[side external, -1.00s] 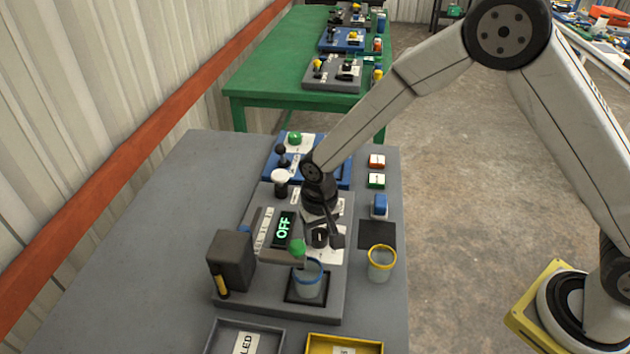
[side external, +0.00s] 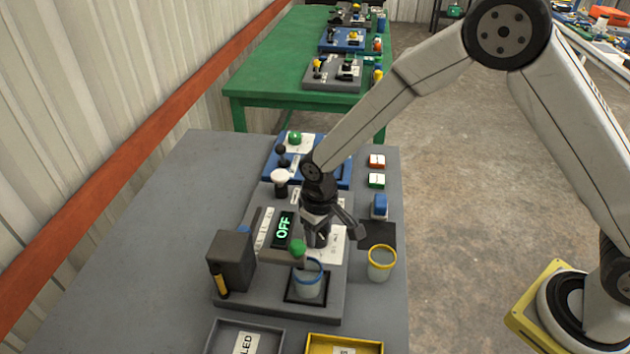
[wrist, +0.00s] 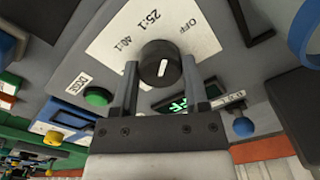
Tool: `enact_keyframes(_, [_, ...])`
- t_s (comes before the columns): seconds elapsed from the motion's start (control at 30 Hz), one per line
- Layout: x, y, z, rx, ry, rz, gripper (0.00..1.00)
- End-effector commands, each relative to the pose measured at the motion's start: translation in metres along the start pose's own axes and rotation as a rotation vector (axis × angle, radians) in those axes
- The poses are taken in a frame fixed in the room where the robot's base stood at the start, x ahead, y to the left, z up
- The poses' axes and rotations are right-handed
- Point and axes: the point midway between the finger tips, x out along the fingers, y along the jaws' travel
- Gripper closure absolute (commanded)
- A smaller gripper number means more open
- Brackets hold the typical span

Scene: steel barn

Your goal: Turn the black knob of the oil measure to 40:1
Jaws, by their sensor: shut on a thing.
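The oil measure (side external: 232,293) is a grey bench unit with a display (side external: 284,228) that reads OFF. Its black knob (wrist: 158,64) shows in the wrist view on a white plate (wrist: 118,22) marked OFF, 25:1 and 40:1. The knob's white mark points roughly up the picture; the exact label it faces is hard to tell. My gripper (wrist: 161,76) is shut on the knob, one finger on each side. In the side view my gripper (side external: 319,236) reaches down over the knob and mostly hides it.
A blue-rimmed cup (side external: 308,283) stands on the unit, close to my gripper, under a green-topped spout (side external: 297,247). A yellow-rimmed cup (side external: 381,265) stands to the right. A green DOSE button (wrist: 98,97) is near my left finger. A blue panel (side external: 331,172) lies behind.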

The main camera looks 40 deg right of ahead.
Motion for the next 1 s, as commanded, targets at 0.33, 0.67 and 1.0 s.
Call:
enact_keyframes(0.33, [-0.0003,0.0,0.0,-0.33,-0.001,0.0,1.0])
enact_keyframes(0.67, [-0.0004,0.0001,0.0,-0.644,-0.001,0.0,1.0])
enact_keyframes(1.0, [-0.0004,0.0002,-0.0001,-0.966,-0.001,0.0,1.0])
